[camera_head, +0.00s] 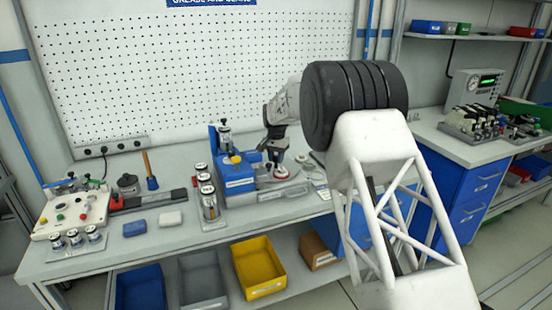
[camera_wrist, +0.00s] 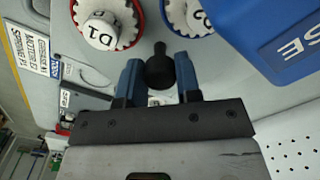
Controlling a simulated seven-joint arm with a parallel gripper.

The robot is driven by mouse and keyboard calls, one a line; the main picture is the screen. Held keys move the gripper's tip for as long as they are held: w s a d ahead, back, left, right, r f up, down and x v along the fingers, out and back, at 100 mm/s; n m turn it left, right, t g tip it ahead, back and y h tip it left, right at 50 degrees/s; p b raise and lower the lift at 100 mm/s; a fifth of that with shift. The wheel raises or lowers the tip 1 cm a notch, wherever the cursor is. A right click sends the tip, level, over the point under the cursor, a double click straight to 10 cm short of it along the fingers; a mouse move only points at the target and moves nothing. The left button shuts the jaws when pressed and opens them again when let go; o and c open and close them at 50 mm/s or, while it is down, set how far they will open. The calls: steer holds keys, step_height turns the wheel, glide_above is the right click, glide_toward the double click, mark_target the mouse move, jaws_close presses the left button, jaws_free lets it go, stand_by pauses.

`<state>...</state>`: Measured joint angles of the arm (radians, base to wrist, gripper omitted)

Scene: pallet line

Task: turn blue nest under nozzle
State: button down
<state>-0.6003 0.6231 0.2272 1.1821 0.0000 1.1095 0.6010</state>
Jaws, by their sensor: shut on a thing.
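My gripper (camera_wrist: 160,84) is shut on a black knob (camera_wrist: 160,64), with one blue finger on each side of it. In the wrist view, a white part marked D1 (camera_wrist: 103,32) sits in a red-rimmed nest (camera_wrist: 138,14) at the upper left. Beside it, a second white part sits in a blue-rimmed nest (camera_wrist: 166,16), partly cut off by the picture edge and near the blue machine (camera_wrist: 270,45). In the head view, my gripper (camera_head: 275,157) is low beside the blue machine (camera_head: 238,180). The nozzle (camera_head: 224,135) appears on top of it; what lies under it is hidden.
Silver cans (camera_head: 208,197) stand left of the machine on the grey bench (camera_head: 180,245). The pegboard (camera_head: 190,80) closes off the back.

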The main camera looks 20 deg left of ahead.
mark_target(276, 157)
steer(key=c, duration=0.8)
jaws_free()
steer(key=shift+r, duration=0.15)
steer(key=shift+r, duration=3.8)
steer(key=shift+d, duration=0.1)
